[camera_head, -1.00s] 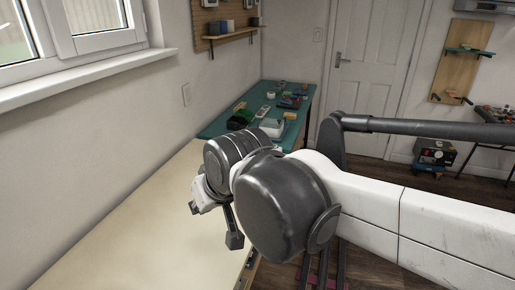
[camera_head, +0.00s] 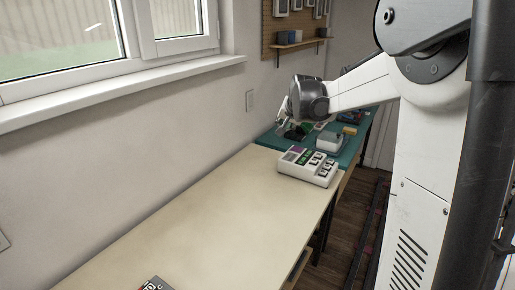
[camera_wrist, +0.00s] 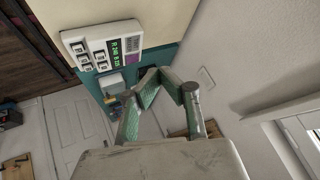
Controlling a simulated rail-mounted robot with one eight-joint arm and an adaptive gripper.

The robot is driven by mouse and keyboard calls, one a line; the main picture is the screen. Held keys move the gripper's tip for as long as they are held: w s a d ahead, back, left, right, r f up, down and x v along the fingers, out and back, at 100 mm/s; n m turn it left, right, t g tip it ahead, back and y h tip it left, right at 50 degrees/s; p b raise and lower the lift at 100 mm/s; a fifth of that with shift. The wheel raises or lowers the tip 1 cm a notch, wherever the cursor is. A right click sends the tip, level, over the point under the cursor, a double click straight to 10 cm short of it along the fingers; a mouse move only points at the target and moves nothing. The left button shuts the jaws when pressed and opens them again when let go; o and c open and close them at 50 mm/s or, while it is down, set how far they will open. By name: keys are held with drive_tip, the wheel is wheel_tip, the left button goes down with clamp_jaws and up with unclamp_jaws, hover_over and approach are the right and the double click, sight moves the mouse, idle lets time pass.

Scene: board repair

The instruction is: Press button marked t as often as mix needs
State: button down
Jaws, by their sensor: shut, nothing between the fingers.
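A white button box (camera_head: 308,168) stands at the far end of the cream bench, beside the teal mat. It has several pale buttons, a green display and a purple patch. It also shows in the wrist view (camera_wrist: 103,45), at upper left, turned, with green characters on a dark display. The button letters are too small to read, so I cannot tell which is marked t. My gripper (camera_head: 283,128) is beyond the box in the head view, above the teal surface. In the wrist view my gripper (camera_wrist: 166,76) is shut and empty, apart from the box and to its lower right.
The teal bench (camera_head: 352,150) behind holds a white-and-grey device (camera_head: 330,142) and other small items. The cream bench (camera_head: 205,215) is mostly clear, with a small grey-and-red object (camera_head: 155,284) at its near edge. The wall and window (camera_head: 60,50) bound the left.

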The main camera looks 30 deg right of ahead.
drive_tip(key=w+d+f+m, duration=0.1)
drive_tip(key=w+d+f, duration=0.2)
drive_tip(key=d, duration=0.4)
drive_tip(key=w+d+f+m, duration=0.2)
drive_tip(key=w+d+f, duration=0.15)
drive_tip(key=d, duration=0.35)
drive_tip(key=m+h, duration=0.1)
drive_tip(key=m, duration=0.1)
hover_over(315, 160)
wheel_tip(315, 160, down, 7)
drive_tip(key=shift+a+r+p, duration=0.1)
drive_tip(key=shift+r+p, duration=0.05)
drive_tip(key=shift+p, duration=0.2)
drive_tip(key=shift+f+b, duration=2.15)
drive_tip(key=shift+f, duration=2.25)
drive_tip(key=shift+f, duration=0.1)
drive_tip(key=shift+f+b, duration=0.3)
drive_tip(key=shift+b, duration=0.1)
